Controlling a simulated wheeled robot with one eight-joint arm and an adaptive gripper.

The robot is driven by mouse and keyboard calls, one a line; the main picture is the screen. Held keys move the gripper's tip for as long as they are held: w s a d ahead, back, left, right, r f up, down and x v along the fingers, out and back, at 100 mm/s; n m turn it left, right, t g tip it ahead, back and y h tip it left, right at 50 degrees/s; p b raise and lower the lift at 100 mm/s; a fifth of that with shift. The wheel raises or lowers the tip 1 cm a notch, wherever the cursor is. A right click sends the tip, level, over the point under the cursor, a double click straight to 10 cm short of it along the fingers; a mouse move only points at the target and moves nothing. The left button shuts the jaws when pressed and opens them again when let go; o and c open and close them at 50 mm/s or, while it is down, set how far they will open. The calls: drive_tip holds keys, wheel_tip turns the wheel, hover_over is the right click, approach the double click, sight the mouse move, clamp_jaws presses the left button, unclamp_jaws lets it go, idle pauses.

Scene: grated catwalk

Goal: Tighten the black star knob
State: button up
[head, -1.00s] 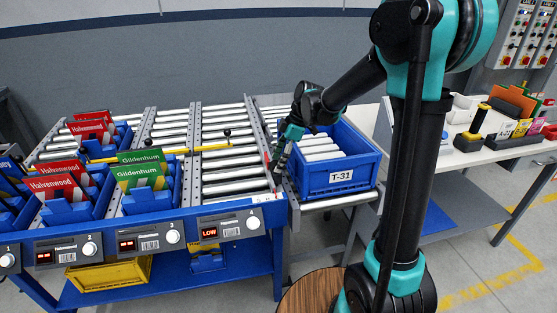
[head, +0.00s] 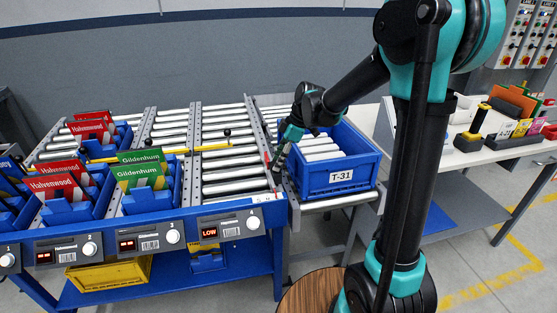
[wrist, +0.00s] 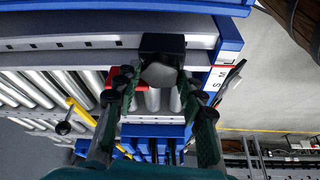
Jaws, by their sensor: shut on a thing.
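My gripper (head: 276,170) reaches down at the right side rail of the roller lane, beside the blue T-31 tote. In the wrist view my gripper (wrist: 158,80) has its two fingers closed in on a black part with a paler grey face, which I take for the black star knob (wrist: 162,44). Its star shape cannot be made out. In the head view the fingers hide it. A red part (wrist: 121,76) shows just left of the fingertips in the wrist view.
The blue T-31 tote (head: 334,187) stands close to the right of my gripper. A yellow bar (head: 215,147) with small black knobs crosses the rollers. Blue bins (head: 152,200) with green and red cards stand at left. A white table (head: 465,158) is at right.

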drive_tip(key=m+t, duration=0.1)
drive_tip(key=m, duration=0.3)
drive_tip(key=m+t, duration=0.1)
drive_tip(key=m, duration=0.1)
drive_tip(key=shift+s+m+t+h, duration=0.25)
drive_tip(key=shift+m+t+h, duration=0.05)
idle(0.3)
drive_tip(key=o, duration=1.2)
drive_tip(key=shift+c, duration=0.2)
drive_tip(key=v, duration=1.2)
drive_tip(key=shift+a, duration=0.1)
